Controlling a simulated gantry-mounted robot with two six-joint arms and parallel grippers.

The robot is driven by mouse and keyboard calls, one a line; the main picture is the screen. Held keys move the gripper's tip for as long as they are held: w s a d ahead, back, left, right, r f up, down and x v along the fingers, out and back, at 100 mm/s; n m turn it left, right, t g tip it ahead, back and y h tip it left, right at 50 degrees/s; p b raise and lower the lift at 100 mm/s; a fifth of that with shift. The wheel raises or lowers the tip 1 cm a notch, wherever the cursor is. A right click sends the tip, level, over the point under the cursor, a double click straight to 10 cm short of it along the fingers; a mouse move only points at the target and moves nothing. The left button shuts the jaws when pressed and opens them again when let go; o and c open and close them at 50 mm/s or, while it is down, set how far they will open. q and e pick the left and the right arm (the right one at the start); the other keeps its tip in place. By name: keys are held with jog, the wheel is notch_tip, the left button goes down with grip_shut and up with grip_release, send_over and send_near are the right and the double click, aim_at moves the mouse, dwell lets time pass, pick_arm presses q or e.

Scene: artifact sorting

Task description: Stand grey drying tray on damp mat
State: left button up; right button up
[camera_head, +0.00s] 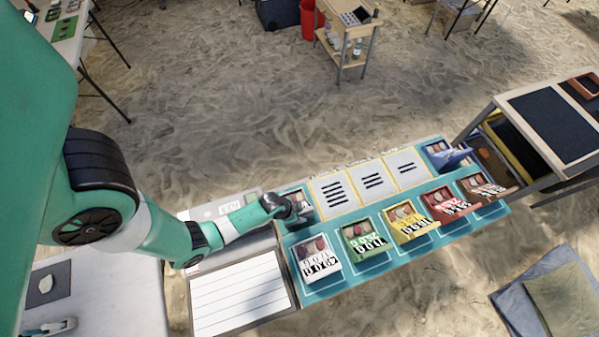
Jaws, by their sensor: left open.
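My left gripper (293,209) is at the left end of the teal board (322,226), right over a small dark grey tray (303,198) with round pieces in it. The gripper is open and hides part of this tray; I cannot tell whether the fingers touch it. It may be the grey drying tray. No mat is clearly marked as damp. Three pale squares with black bars lie in the board's back row: one with several bars (336,193), one with three (373,180), one with two (407,168). My right gripper is not in view.
White (318,260), green (363,240), yellow (410,223), red (449,205) and brown (486,190) trays fill the front row. A blue tray (447,157) stands at the back right. A lined white sheet (238,296) lies left. Sandy ground surrounds the board.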

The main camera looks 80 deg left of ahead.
pick_arm(q)
jog(key=p+v, duration=0.8)
jog(key=v, duration=0.4)
jog(key=shift+r, duration=0.1)
